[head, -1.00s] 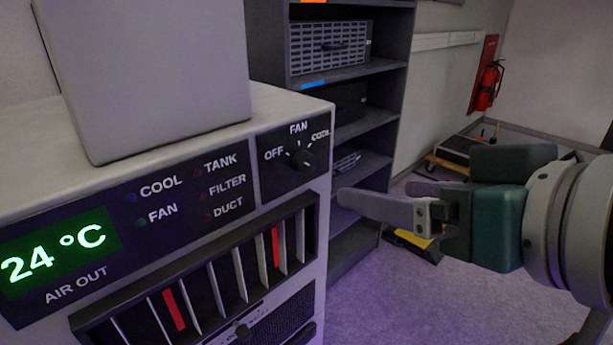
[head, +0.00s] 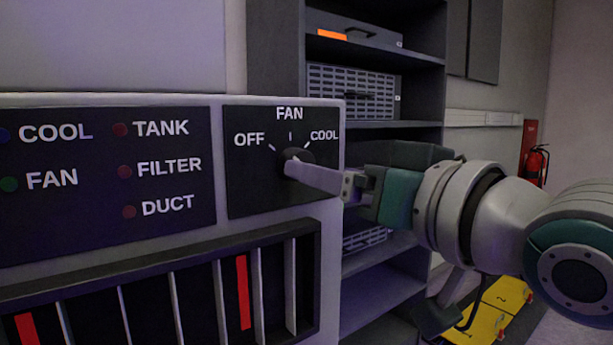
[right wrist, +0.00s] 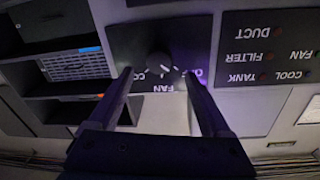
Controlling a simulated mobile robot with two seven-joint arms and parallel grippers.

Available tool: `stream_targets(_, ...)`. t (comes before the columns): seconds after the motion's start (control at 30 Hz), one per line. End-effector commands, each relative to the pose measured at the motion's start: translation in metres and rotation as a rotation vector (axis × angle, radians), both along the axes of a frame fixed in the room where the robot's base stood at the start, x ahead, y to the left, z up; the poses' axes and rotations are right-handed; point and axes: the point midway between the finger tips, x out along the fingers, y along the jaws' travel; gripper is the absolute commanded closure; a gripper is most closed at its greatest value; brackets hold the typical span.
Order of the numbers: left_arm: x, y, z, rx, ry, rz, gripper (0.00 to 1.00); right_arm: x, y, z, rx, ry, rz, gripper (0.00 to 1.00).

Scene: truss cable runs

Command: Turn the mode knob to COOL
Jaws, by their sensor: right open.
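The mode knob (head: 295,155) is a dark round dial on a black panel (head: 255,190) with OFF, FAN and COOL labels. It also shows in the right wrist view (right wrist: 158,63), where the labels appear upside down. Which mark its pointer faces is hard to tell. My right gripper (head: 300,172) comes in from the right, with a grey finger overlapping the knob's lower part in the head view. In the right wrist view its two fingers are spread, with the knob centred between the tips. I cannot tell whether they touch it. My left gripper is not in view.
Left of the knob panel is an indicator panel (head: 100,230) with COOL, FAN, TANK, FILTER and DUCT lamps. A slatted vent (head: 200,285) with red strips lies below. Dark shelving (head: 420,80) stands behind my right arm. A fire extinguisher (head: 535,165) hangs farther back.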

Motion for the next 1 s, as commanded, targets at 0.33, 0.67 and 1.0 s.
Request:
stream_targets(0.33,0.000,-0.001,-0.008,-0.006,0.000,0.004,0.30,0.041,0.026,0.000,-0.001,-0.002,0.000,0.18)
stream_targets(0.67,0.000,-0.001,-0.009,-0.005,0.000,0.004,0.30,0.047,0.029,0.000,-0.002,0.000,0.000,0.18)
stream_targets(1.0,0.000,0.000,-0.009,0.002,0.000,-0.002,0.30,0.046,0.029,0.000,-0.002,0.000,0.000,0.48)
